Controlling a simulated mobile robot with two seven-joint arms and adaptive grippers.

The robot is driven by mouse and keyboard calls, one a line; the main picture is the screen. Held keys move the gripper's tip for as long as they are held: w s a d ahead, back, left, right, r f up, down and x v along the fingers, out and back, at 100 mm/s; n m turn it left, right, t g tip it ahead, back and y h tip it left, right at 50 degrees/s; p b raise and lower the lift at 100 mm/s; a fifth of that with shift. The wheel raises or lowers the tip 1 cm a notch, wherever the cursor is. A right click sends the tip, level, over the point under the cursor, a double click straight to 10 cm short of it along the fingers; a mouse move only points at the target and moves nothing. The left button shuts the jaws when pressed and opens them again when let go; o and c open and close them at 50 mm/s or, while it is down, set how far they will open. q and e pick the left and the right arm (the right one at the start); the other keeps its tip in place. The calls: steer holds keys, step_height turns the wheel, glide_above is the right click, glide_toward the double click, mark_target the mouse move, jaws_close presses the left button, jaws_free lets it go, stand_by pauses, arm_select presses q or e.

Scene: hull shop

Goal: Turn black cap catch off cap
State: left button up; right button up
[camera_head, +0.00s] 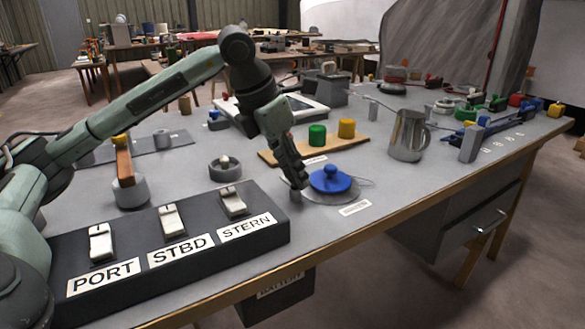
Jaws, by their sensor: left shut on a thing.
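A blue cap (331,180) with a round knob sits on a flat grey round plate (338,199) on the bench. My left gripper (299,184) comes down from above, at the left edge of the blue cap. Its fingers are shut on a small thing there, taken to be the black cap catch. The fingers hide most of it, so I cannot tell its shape or whether it overlaps the cap. My right gripper is not in view.
A black switch box (190,262) marked PORT, STBD and STERN stands at the front left. A metal jug (407,136) stands to the right.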

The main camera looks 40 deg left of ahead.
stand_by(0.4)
arm_select(q)
steer(key=o, duration=1.1)
steer(key=v, duration=1.2)
